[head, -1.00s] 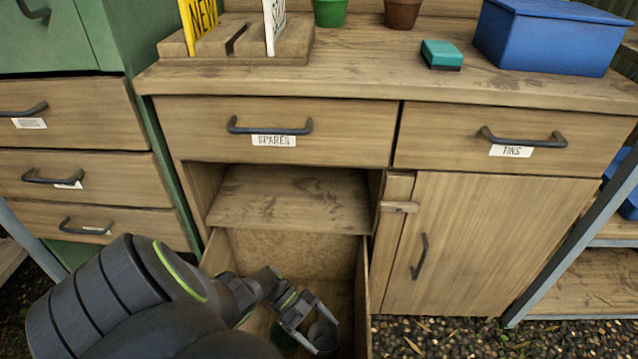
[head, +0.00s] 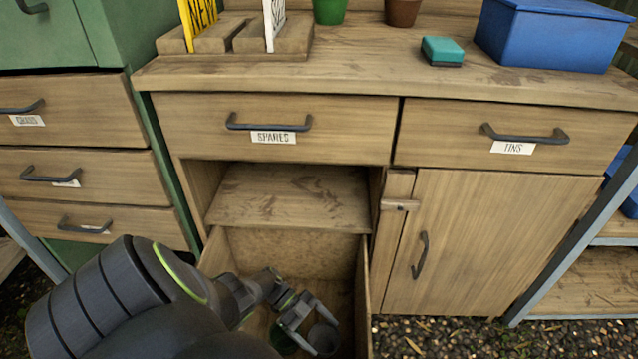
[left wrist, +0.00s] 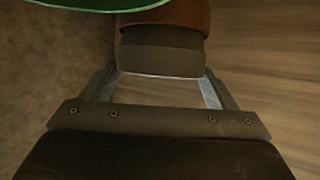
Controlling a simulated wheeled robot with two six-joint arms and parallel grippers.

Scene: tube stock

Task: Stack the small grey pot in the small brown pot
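My left gripper (head: 312,328) reaches down into the open bottom drawer. Its fingers are on both sides of the small grey pot (head: 324,338). In the left wrist view the grey pot (left wrist: 160,59) sits between the fingertips of the left gripper (left wrist: 161,82), which appear to touch its sides. A brown pot-like band (left wrist: 165,20) shows directly beyond the grey pot; I cannot tell whether they touch. In the head view I see no brown pot in the drawer, though the arm covers part of it. My right gripper is not in view.
A green pot (head: 282,340) stands in the drawer left of the grey pot; its green rim (left wrist: 90,5) crosses the wrist view's top. The drawer wall (head: 363,305) is close on the right. Another brown pot (head: 402,12) stands on the bench top (head: 365,60).

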